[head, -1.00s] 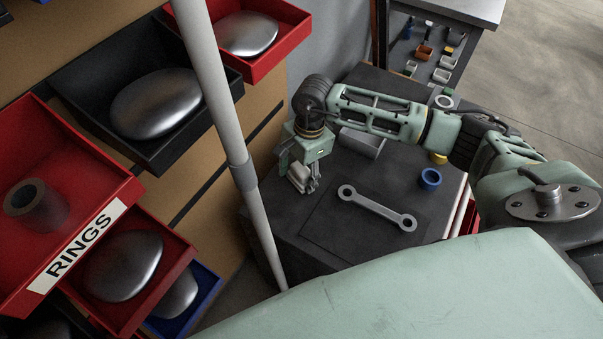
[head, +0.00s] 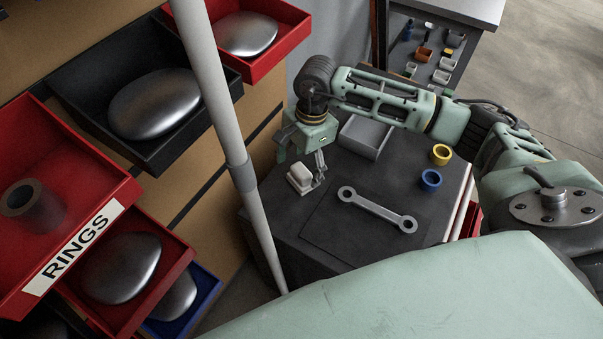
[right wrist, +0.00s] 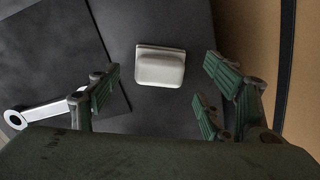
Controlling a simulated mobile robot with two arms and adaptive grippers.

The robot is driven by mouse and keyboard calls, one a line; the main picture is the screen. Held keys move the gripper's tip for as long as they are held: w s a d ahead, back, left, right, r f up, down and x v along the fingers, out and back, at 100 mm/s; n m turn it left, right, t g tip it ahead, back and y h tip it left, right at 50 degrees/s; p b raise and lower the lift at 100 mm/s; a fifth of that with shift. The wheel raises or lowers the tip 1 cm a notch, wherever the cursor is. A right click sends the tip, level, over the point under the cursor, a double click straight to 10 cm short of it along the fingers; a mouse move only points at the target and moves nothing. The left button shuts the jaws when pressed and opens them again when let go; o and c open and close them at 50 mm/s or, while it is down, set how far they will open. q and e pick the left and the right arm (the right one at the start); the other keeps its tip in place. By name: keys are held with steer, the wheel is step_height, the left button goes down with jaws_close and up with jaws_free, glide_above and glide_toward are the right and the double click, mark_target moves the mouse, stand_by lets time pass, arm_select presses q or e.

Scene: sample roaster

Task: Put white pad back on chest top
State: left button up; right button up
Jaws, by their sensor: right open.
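The white pad (head: 300,178) sits on the dark chest top (head: 285,222), near its left edge. It also shows in the right wrist view (right wrist: 160,68), lying flat and clear of the fingers. My right gripper (head: 300,167) is above the pad in the head view. In the right wrist view my right gripper (right wrist: 160,95) is open, its green-padded fingers spread to either side, with nothing between them. My left gripper is not in view.
A metal wrench-like link (head: 377,209) lies on a dark mat on the chest. A grey bin (head: 365,137), a yellow ring (head: 440,154) and a blue ring (head: 430,180) stand there too. A pale pole (head: 235,150) and red bins (head: 60,170) are at left.

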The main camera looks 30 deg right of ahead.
mark_target(306, 167)
steer(key=r, duration=0.5)
steer(key=d+r, duration=0.1)
steer(key=r, duration=0.2)
steer(key=shift+b, duration=0.4)
steer(key=shift+f, duration=0.1)
